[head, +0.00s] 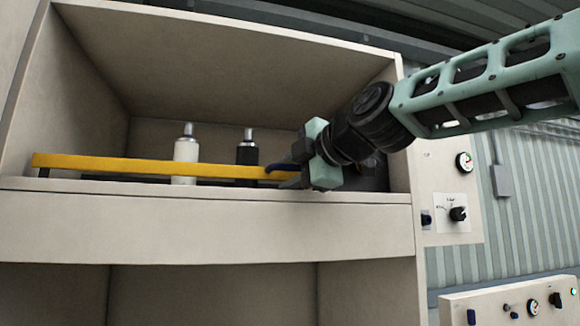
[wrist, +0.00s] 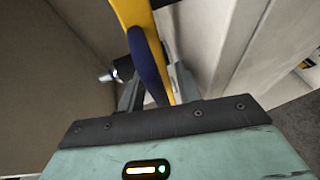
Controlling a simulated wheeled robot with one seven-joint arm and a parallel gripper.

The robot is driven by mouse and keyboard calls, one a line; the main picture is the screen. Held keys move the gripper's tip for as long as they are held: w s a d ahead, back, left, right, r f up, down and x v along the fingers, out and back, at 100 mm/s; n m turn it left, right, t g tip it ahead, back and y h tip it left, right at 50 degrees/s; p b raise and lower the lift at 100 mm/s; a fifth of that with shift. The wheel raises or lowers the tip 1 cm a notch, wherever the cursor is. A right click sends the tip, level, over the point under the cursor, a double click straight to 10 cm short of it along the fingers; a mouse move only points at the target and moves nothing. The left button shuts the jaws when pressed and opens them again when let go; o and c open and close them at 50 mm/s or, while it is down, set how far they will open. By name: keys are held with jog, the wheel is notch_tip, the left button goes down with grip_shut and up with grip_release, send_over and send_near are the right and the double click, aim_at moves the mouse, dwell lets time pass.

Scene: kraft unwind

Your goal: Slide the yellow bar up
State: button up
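The yellow bar (head: 110,164) runs nearly level across the front of the open box-like bay, just above its front ledge. Its right end has a dark blue grip (head: 281,168). My gripper (head: 288,175) is at this right end. In the wrist view the yellow bar (wrist: 133,14) comes down from the top, and its blue grip (wrist: 148,62) lies between my two fingers (wrist: 158,92). The fingers look close against both sides of it. The grip's very end is hidden by my gripper's body.
A white bottle (head: 186,156) and a black bottle (head: 247,152), both with silver tops, stand behind the bar. The bay's front panel (head: 200,228) lies below the bar. A panel with a gauge (head: 464,162) and a knob (head: 458,213) is at the right. The space above the bar is clear.

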grip_shut()
notch_tip(320, 180, up, 11)
jog(key=p, duration=0.5)
jog(key=shift+r, duration=0.15)
grip_release()
jog(key=shift+d, duration=0.1)
jog(key=b+v, duration=0.6)
jog(key=v, duration=1.1)
jog(key=shift+s+b, duration=0.2)
jog(key=shift+b, duration=0.2)
